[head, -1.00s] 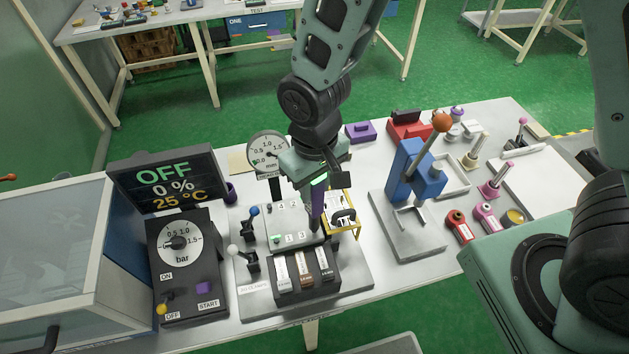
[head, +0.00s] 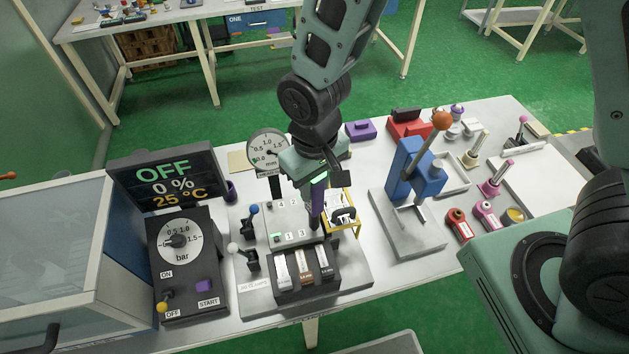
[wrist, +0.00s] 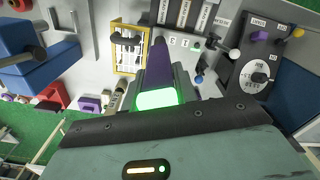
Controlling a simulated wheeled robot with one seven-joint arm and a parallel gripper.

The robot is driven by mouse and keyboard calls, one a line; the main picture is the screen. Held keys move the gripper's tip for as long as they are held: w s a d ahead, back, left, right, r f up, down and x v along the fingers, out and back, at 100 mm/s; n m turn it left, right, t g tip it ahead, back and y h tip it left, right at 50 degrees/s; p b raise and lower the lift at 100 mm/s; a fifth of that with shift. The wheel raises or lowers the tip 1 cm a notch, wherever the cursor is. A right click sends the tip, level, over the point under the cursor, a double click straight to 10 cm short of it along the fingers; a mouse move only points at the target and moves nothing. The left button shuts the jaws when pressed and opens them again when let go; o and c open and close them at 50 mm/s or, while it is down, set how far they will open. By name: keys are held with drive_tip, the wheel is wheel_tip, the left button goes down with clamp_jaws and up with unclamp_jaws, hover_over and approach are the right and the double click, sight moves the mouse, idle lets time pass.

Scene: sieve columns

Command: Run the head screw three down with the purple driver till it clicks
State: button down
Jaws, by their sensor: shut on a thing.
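My gripper (head: 318,180) is shut on the purple driver (head: 317,205), which points down, nearly upright, at the head plate (head: 274,224). The driver's shaft also shows in the wrist view (wrist: 158,62), with a bright green glow at its near end, between the fingers. In the head view its lower end is at the right side of the plate, close to the label 3. Whether the tip sits in screw three cannot be told; the screw is hidden. A small green spot (head: 277,238) shows on the plate near label 1.
A dial gauge (head: 267,147) stands behind the plate, and a yellow-framed rack (head: 343,212) is close on the right. Labelled blocks (head: 305,275) lie in front. Two levers, white (head: 233,247) and blue (head: 253,209), stand left. A blue press (head: 417,180) stands farther right.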

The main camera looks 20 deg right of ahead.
drive_tip(key=shift+f+b, duration=0.95)
drive_tip(key=shift+f, duration=0.4)
idle(1.5)
idle(0.9)
drive_tip(key=shift+r+p, duration=2.1)
drive_tip(key=shift+r, duration=0.5)
